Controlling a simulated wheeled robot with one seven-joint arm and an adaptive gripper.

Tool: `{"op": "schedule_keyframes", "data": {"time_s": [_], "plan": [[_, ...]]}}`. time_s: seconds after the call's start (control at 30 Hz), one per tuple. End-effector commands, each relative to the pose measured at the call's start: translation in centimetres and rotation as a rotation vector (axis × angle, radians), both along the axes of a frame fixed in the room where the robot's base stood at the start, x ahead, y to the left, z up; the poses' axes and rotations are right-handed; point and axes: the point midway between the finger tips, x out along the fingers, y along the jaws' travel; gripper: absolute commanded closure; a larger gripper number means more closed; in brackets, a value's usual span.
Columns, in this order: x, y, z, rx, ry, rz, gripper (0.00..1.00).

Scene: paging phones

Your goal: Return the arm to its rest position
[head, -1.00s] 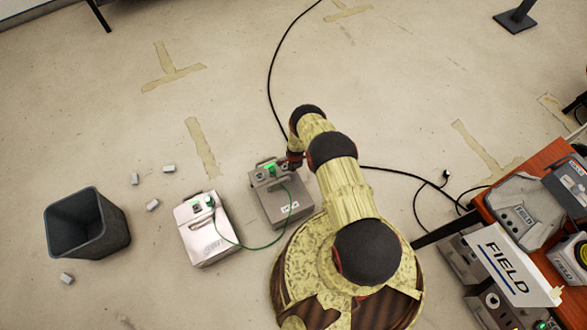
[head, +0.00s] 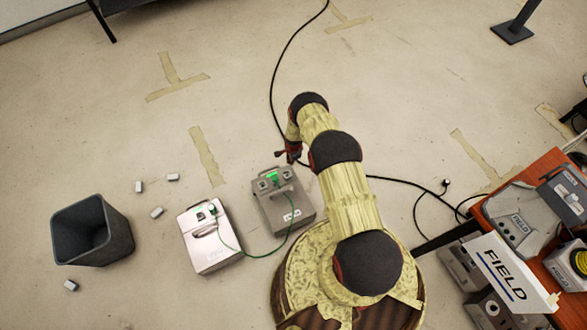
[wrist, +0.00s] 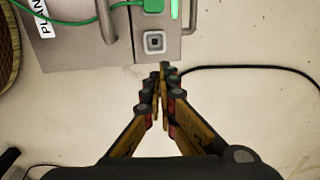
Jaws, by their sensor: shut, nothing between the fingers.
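My arm extends up from its round base in the head view. My gripper (head: 282,151) is at its end, just above the top edge of the grey phone box (head: 283,208) in the picture. In the wrist view my gripper (wrist: 160,75) has its fingers together with nothing between them. The grey box (wrist: 85,45) shows there at the upper left, apart from the fingertips. A green plug (wrist: 154,5) sits in it beside a lit green strip.
A pale phone box (head: 209,240) stands left of the grey one, with a green cord (head: 262,254) between them. A dark bin (head: 92,232) and small white blocks (head: 156,212) lie further left. A red-topped table (head: 549,166) with devices is at the right. A black cable crosses the floor.

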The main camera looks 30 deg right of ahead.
Motion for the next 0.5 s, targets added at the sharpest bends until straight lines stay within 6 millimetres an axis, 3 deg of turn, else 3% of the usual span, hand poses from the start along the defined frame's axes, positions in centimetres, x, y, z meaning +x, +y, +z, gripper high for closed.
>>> {"op": "schedule_keyframes", "data": {"time_s": [0.2, 0.5], "plan": [[0.75, -0.01, 1.32, 0.0, 0.0, 0.0, 1.0], [0.8, 0.0, 1.37, -0.003, 0.001, 0.025, 1.0]]}}
